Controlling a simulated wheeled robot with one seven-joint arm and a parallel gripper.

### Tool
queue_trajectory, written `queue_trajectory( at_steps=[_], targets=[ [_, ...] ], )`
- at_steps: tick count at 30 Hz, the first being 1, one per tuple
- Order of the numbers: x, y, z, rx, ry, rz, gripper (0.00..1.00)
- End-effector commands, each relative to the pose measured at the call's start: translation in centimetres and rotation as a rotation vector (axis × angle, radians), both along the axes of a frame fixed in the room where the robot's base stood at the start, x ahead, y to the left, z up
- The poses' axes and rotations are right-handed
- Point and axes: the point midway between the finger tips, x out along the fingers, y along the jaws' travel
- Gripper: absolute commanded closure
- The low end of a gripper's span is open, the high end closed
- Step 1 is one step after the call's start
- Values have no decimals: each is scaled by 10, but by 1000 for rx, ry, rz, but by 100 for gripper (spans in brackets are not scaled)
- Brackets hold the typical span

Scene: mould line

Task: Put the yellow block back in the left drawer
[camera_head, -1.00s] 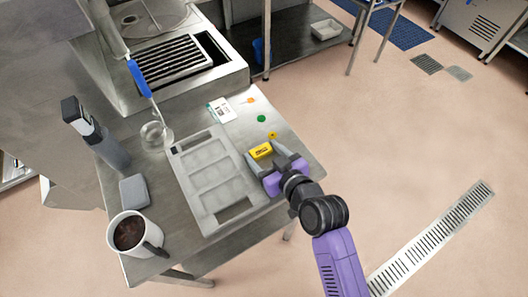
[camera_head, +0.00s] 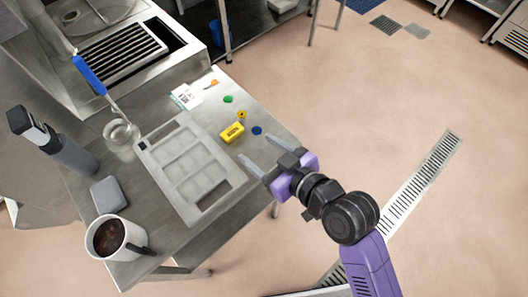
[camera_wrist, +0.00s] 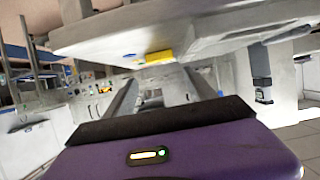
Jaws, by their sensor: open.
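The yellow block (camera_head: 232,132) lies on the steel table (camera_head: 262,112), just right of a grey compartment tray (camera_head: 188,160). My gripper (camera_head: 256,147) is open and empty at the table's right edge, to the lower right of the block and apart from it. Its two fingers point toward the block. In the wrist view the block (camera_wrist: 158,57) shows beyond the spread fingers (camera_wrist: 162,90). I cannot make out a left drawer in either view.
A blue disc (camera_head: 257,130), a small yellow round piece (camera_head: 241,114) and a green disc (camera_head: 228,99) lie near the block. A mug (camera_head: 107,238), a grey box (camera_head: 109,194), a dark bottle (camera_head: 68,153) and a glass beaker (camera_head: 119,133) stand left.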

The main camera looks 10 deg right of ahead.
Motion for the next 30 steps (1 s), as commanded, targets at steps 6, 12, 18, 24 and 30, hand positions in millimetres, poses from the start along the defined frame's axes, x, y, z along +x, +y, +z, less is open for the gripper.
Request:
queue_trajectory(
  at_steps=[6,12,18,24,30],
  targets=[
    [-9,-5,4,0,1,1,36],
    [-9,-6,4,0,1,-1,36],
    [-35,-39,-14,-3,13,-101,36],
    [-99,-100,-29,-7,5,-298,36],
    [-170,-143,-17,-4,-31,-453,36]
  ],
)
